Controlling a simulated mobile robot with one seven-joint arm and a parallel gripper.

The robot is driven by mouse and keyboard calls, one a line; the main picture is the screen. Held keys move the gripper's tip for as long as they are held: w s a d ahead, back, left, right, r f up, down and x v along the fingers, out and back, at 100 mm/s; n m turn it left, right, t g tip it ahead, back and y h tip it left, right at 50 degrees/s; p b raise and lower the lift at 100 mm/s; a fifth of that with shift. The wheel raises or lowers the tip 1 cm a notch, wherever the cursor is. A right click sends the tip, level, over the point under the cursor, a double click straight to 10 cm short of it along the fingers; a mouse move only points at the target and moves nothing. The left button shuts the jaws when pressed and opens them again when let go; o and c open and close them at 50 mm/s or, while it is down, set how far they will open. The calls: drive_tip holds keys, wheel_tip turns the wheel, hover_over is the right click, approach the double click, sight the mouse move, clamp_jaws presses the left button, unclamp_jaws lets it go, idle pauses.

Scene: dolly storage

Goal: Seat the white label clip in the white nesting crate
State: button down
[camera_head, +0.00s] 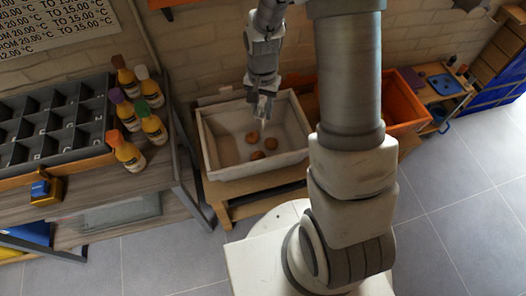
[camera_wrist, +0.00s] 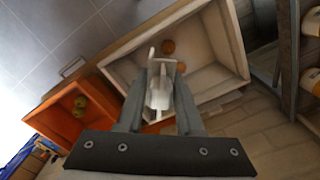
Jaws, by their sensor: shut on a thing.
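The white nesting crate (camera_head: 206,150) stands on a low wooden stand in the head view, with a few round brown items in its bottom. It also shows in the wrist view (camera_wrist: 236,42), beyond my fingers. My gripper (camera_head: 262,112) hangs over the crate, near its back side. In the wrist view my gripper (camera_wrist: 160,98) is shut on the white label clip (camera_wrist: 160,90), which sticks out past the fingertips with a thin crosspiece. The clip looks apart from the crate walls, but its exact height over the crate is unclear.
An orange crate (camera_head: 401,124) stands right of the white crate, partly behind my arm. A workbench on the left carries a dark divided tray (camera_head: 50,128) and several bottles (camera_head: 127,152). A brick wall closes the back. The grey floor (camera_head: 460,200) is free at the right.

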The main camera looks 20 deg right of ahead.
sight(265, 160)
drive_tip(key=s+f+m+b, duration=0.3)
drive_tip(key=f+m+b, duration=0.6)
drive_tip(key=f+m, duration=0.2)
drive_tip(key=shift+f, duration=1)
wheel_tip(265, 160, down, 6)
drive_tip(key=b, duration=0.4)
drive_tip(key=shift+r+b, duration=0.2)
drive_tip(key=shift+b, duration=0.15)
drive_tip(key=shift+f, duration=0.1)
drive_tip(key=shift+f+b, duration=1.15)
drive_tip(key=shift+f, duration=0.25)
drive_tip(key=shift+f, duration=0.2)
drive_tip(key=shift+f+b, duration=0.4)
drive_tip(key=shift+b, duration=0.05)
